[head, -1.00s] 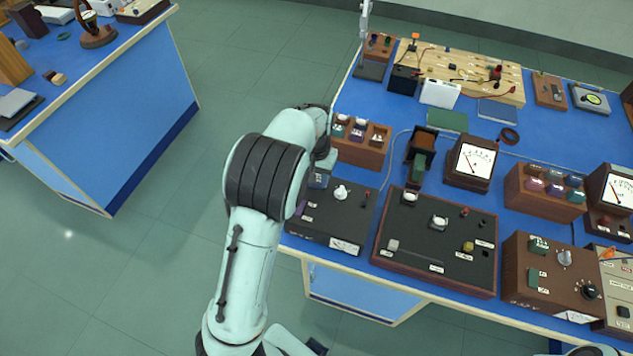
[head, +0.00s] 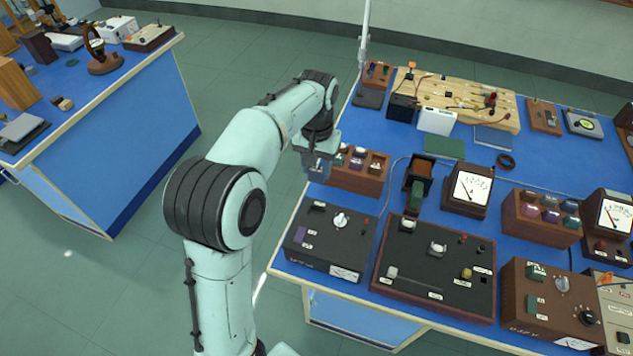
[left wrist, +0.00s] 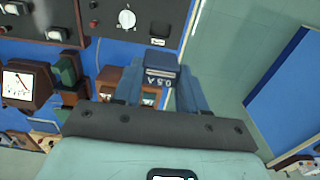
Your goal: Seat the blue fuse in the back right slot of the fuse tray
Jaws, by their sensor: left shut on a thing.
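My left gripper (head: 318,170) is shut on a blue fuse marked 0.5 A (left wrist: 162,66), held between the fingers in the left wrist view. In the head view the gripper is at the left end of a brown wooden tray (head: 350,184), which holds several fuses with pale tops, green and purple among them. The gripper covers the tray's left end, so I cannot tell the height of the fuse over it. In the left wrist view the tray (left wrist: 108,76) is partly hidden behind the fingers. My right gripper is out of view.
A black panel box (head: 330,240) with a purple fuse and white knob stands in front of the tray. A brown holder with a green block (head: 417,185) and a meter (head: 467,190) are to the right. Another wooden rack (head: 540,228) stands farther right. Floor lies to the left.

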